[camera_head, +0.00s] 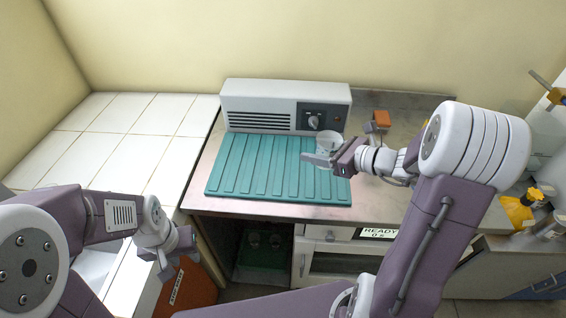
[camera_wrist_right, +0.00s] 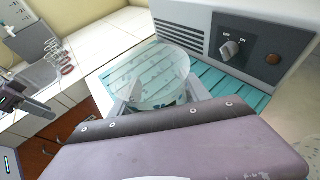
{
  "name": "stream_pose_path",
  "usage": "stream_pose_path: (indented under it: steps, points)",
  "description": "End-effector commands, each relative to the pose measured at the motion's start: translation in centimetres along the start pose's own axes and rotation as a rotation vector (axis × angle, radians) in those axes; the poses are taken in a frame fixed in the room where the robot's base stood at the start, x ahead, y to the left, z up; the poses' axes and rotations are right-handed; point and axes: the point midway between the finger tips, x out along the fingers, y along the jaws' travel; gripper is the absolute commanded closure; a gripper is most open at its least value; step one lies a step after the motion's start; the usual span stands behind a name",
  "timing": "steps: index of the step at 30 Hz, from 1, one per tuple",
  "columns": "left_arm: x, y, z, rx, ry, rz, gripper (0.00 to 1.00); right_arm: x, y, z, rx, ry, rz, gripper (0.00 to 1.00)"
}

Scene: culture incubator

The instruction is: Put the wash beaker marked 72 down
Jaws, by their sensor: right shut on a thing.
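The clear wash beaker (camera_head: 327,141) is held in my right gripper (camera_head: 322,160), over the right part of the ribbed teal mat (camera_head: 240,165). In the right wrist view, the beaker (camera_wrist_right: 152,72) stands between the two fingers, with its round open rim toward the camera. No number can be read on it. I cannot tell whether its base touches the mat. My left gripper (camera_head: 176,260) hangs low at the left, away from the mat, in front of the tiled counter; its fingers are too unclear to judge.
A grey-white box with a vent and knob (camera_head: 285,106) stands behind the mat. An orange block (camera_head: 381,119) is on the counter to the right. A yellow bottle (camera_head: 519,211) is at the far right. The white tiled counter (camera_head: 135,140) at left is mostly clear.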

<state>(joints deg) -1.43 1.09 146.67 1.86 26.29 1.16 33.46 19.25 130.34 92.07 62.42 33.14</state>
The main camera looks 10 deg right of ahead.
Motion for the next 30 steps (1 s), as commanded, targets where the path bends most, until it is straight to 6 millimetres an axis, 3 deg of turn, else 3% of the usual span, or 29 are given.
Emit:
stream_pose_path:
  steps: [1, 6, 10, 16, 23, 30]
  points:
    - [0.6, 0.0, 0.1, 0.000, 0.000, 0.000, 0.64, 1.9, 0.3, -0.6, 0.000, 0.000, 0.011, 0.86]
    - [1.2, 0.0, 0.1, 0.000, 0.000, 0.000, 0.64, 7.3, 0.6, -1.3, 0.000, 0.001, 0.009, 0.86]
    - [1.4, 0.0, 0.1, 0.000, 0.000, 0.000, 0.64, 9.9, 0.6, -1.6, 0.000, 0.000, 0.005, 0.86]
    - [1.4, 0.0, 0.2, 0.000, 0.000, 0.000, 0.64, 10.9, 0.6, -1.7, 0.000, 0.000, 0.000, 0.86]
    - [2.1, 0.0, 0.2, 0.000, 0.000, 0.000, 0.64, 12.2, 0.6, -5.2, 0.003, 0.002, 0.002, 0.86]
    - [2.1, 0.0, 0.2, 0.000, 0.000, 0.000, 0.64, 12.3, 0.6, -5.3, -0.001, -0.001, 0.001, 0.86]
